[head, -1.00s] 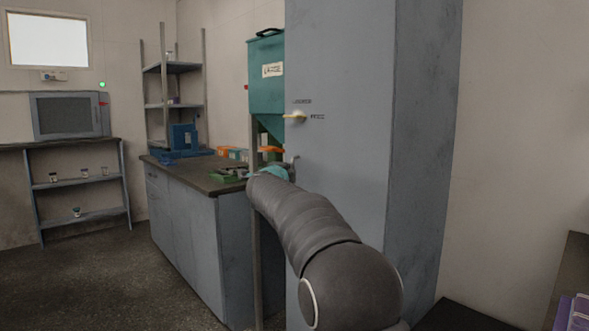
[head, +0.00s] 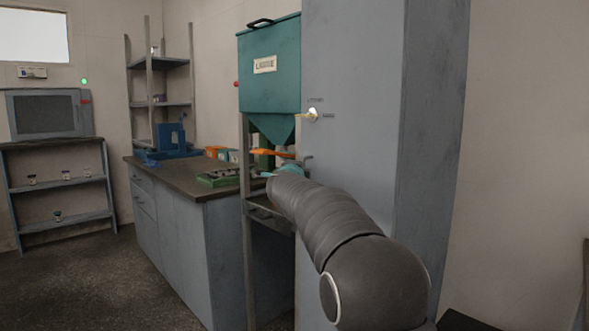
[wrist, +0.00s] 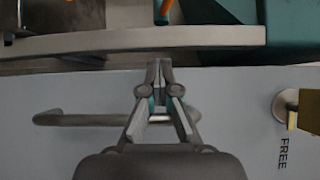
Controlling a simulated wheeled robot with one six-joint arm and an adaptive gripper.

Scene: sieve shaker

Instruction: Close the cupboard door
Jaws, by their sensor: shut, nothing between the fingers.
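The cupboard (head: 350,130) is a tall grey cabinet at the right of the head view, just beyond my arm. Its door face (wrist: 225,95) fills the middle of the wrist view. A bar handle (wrist: 75,118) runs along it and passes behind my gripper; it also shows in the head view (head: 308,162). A round knob (head: 312,115) with small labels sits above the handle. The label FREE reads beside the knob (wrist: 285,105) in the wrist view. My gripper (wrist: 157,65) is shut and empty, its tips near the door's edge. I cannot tell whether the door is flush.
A teal hopper (head: 268,70) on a metal frame stands directly left of the cupboard. Left of that is a dark-topped bench (head: 195,182) with a green tray and blue box. A low shelf unit (head: 60,185) stands far left. Open floor (head: 75,275) lies at the lower left.

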